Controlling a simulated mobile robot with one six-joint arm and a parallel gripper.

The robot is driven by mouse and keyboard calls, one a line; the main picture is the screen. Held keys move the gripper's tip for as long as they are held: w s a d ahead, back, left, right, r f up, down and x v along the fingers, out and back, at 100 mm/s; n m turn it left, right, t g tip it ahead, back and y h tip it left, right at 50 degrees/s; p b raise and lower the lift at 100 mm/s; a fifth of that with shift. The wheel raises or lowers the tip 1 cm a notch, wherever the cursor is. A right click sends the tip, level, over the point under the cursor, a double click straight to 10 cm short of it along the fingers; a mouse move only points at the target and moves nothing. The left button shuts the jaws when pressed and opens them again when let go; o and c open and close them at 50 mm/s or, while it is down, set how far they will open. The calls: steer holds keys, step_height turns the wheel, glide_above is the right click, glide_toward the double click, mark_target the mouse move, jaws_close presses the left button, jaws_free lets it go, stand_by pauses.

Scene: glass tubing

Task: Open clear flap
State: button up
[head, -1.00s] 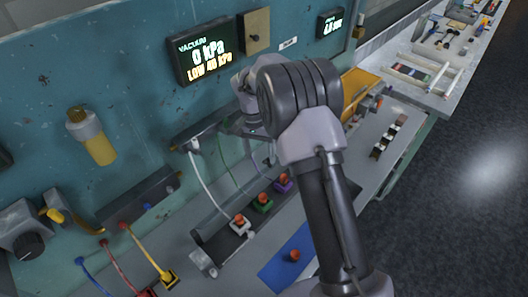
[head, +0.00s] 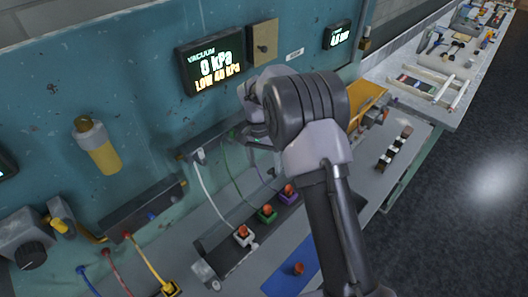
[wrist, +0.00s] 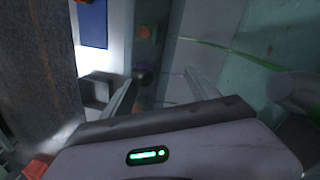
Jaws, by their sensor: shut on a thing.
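My gripper (wrist: 161,76) spreads its two fingers in the wrist view, around a faint, see-through piece between the tips. This fits the clear flap, but its outline and how far it stands open cannot be made out. A dark round knob (wrist: 143,75) lies beside the left fingertip. In the head view my gripper is mostly hidden behind my wrist, near the wall below the vacuum display. The flap cannot be picked out there.
The vacuum display (head: 212,64) reads 0 kPa. White, green and purple plugs (head: 288,194) with orange tops stand below my arm. A blue mat (head: 285,280) lies in front. A yellow-orange bin (head: 368,98) is at the right. A yellow bottle (head: 97,146) hangs left.

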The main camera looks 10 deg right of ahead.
step_height(320, 180, up, 17)
steer(key=w+a+p, duration=0.1)
steer(key=p, duration=0.2)
steer(key=shift+w+a, duration=0.2)
steer(key=shift+w, duration=0.1)
steer(key=shift+p, duration=0.3)
